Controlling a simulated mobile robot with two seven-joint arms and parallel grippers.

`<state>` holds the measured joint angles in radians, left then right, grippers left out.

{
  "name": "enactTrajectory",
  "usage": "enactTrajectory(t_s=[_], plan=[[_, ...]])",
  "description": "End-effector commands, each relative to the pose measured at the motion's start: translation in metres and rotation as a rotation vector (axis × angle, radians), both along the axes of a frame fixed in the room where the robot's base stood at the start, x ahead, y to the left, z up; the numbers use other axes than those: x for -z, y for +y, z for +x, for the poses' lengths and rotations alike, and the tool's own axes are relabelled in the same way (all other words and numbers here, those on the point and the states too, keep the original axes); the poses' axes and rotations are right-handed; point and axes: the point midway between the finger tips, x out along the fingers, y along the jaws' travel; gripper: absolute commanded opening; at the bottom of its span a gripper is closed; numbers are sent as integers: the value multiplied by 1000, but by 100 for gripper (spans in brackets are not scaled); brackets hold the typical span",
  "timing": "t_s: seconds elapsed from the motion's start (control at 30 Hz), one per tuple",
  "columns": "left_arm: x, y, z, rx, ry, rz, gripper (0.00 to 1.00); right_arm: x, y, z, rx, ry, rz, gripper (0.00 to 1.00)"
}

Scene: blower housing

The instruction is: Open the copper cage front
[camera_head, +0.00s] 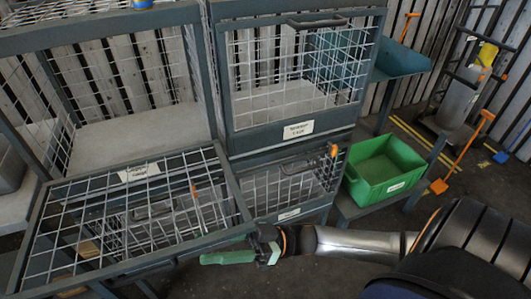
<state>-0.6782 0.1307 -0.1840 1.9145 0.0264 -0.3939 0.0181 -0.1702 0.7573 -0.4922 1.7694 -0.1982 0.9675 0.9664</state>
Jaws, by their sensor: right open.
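A wire cage (140,137) with a grey frame stands at the left, its inside exposed above a bare pale floor. Its mesh front (130,215) is swung down and out, lying roughly level toward me. A white label (139,172) is on that front by the hinge side; I cannot read it, so I cannot confirm that this is the copper cage. My right gripper (240,254) is open at the front's near right corner, with a green finger beside the frame edge. I cannot tell whether it touches. My left gripper is not in view.
A closed mesh cage (295,132) stands to the right, with a lower cage (285,195) under it. A green bin (384,169) sits on a low shelf farther right. An orange-handled shovel (463,152) stands behind it. The dark floor at right has some free room.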

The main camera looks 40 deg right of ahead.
Motion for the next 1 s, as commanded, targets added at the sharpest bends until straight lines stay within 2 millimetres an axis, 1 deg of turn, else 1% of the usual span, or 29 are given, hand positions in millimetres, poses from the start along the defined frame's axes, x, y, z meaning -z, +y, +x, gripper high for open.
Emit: enactTrajectory(t_s=[1.0], plan=[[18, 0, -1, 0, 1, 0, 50, 28, -64, -18, 0, -1, -1, 47]])
